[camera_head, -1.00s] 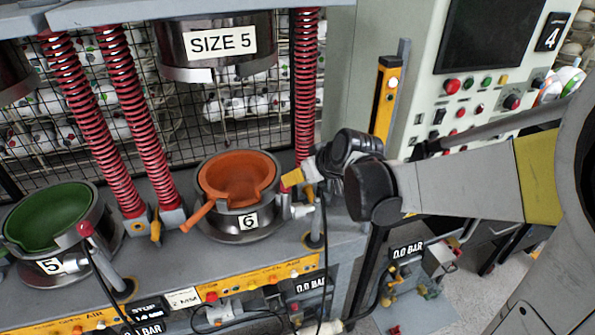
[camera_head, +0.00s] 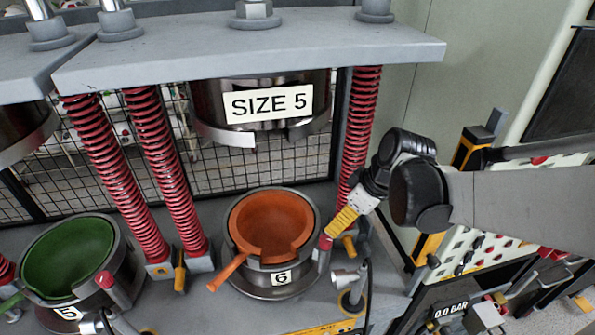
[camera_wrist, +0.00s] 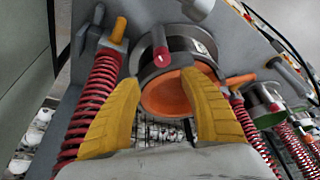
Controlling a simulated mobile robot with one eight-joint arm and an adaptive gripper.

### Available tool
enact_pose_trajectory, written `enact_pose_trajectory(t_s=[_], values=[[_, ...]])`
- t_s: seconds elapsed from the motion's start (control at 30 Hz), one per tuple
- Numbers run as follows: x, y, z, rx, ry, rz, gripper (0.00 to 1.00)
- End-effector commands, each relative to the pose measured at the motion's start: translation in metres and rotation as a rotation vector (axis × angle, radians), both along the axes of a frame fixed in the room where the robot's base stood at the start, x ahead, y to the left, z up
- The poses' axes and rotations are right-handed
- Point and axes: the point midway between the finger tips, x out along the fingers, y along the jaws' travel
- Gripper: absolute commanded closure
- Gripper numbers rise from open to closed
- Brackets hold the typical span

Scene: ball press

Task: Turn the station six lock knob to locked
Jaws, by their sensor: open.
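Station six's pot (camera_head: 282,278), labelled 6, holds an orange bowl (camera_head: 268,222) with an orange handle at its front left. A red-tipped grey lever (camera_head: 325,243) stands at the pot's right side; it looks like the lock knob, though no label shows. In the wrist view the red tip (camera_wrist: 162,57) lies ahead of and between the fingertips. My gripper (camera_head: 335,232) has yellow fingers and points down-left at this tip, very near it in the head view; I cannot tell whether they touch. In the wrist view my gripper (camera_wrist: 160,80) is open, with nothing between its fingers.
The SIZE 5 press head (camera_head: 268,103) hangs above the pot. Red springs (camera_head: 365,130) flank it, and a yellow handle (camera_head: 349,245) sits close by my fingers. Station five's green bowl (camera_head: 68,250) and its red knob (camera_head: 105,280) are to the left.

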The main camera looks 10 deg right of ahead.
Motion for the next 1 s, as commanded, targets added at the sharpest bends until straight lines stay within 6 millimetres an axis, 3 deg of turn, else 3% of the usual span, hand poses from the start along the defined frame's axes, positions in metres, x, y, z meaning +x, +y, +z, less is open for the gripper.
enact_pose_trajectory(t_s=[0.6,1.0], values=[[0.028,0.024,-0.093,0.000,0.002,0.005,0.48],[0.030,0.026,-0.099,0.000,0.003,0.004,0.48]])
